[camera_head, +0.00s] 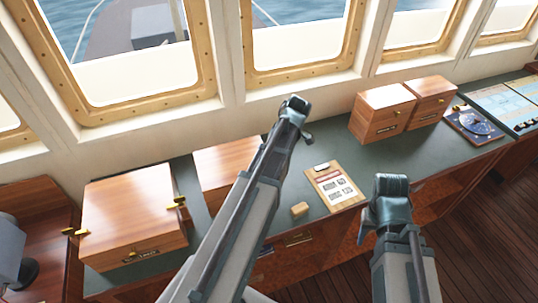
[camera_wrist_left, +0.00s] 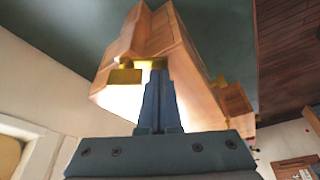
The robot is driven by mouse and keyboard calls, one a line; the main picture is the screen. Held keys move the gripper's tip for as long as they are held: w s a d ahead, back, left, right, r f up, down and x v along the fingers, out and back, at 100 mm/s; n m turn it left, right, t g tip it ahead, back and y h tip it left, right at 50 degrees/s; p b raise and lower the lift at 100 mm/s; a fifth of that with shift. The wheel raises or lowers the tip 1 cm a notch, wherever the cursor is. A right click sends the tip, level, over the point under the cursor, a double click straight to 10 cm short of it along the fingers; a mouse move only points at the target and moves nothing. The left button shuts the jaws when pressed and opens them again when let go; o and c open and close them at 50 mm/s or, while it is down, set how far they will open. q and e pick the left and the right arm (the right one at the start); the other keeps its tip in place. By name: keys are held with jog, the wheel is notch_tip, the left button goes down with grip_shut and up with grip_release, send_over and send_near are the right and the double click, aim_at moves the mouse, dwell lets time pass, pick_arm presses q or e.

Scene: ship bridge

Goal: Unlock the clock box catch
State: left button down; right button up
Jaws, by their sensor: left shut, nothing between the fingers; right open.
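Several wooden boxes stand on the console, and I cannot read a label to tell which is the clock box. The large box at the left (camera_head: 135,208) has brass fittings (camera_head: 178,202) at its edges and is closed. In the left wrist view a wooden box (camera_wrist_left: 180,45) with a brass catch (camera_wrist_left: 125,75) is close ahead. My left gripper (camera_wrist_left: 161,75) is shut and empty, its fingertips beside that catch; contact cannot be told. Its fingers are not clear in the head view. My right gripper (camera_head: 376,226) is open and empty in front of the console.
A second box (camera_head: 222,162) is partly hidden behind my left arm. Two smaller boxes (camera_head: 383,112) stand at the right, near a chart panel (camera_head: 473,122). A clipboard (camera_head: 334,187) and a small tan block (camera_head: 299,209) lie on the green console top (camera_head: 385,155).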

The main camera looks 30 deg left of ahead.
pick_arm(q)
jog(key=shift+w+d, duration=0.2)
jog(key=shift+d, duration=0.7)
jog(key=shift+w+a, duration=0.1)
jog(key=shift+w, duration=0.1)
dwell(0.6)
jog(key=shift+w+a+r, duration=0.1)
jog(key=shift+w+a, duration=0.15)
jog(key=shift+w, duration=0.25)
jog(key=shift+s+a, duration=0.1)
jog(key=shift+s+a, duration=0.25)
jog(key=shift+s, duration=0.25)
jog(key=shift+s+a, duration=1)
jog(key=shift+s, duration=0.15)
jog(key=w+p+v, duration=0.1)
jog(key=p+v, duration=0.8)
jog(key=v, duration=0.1)
jog(key=shift+a+p, duration=0.3)
jog(key=shift+a, duration=0.05)
jog(key=shift+w, duration=0.1)
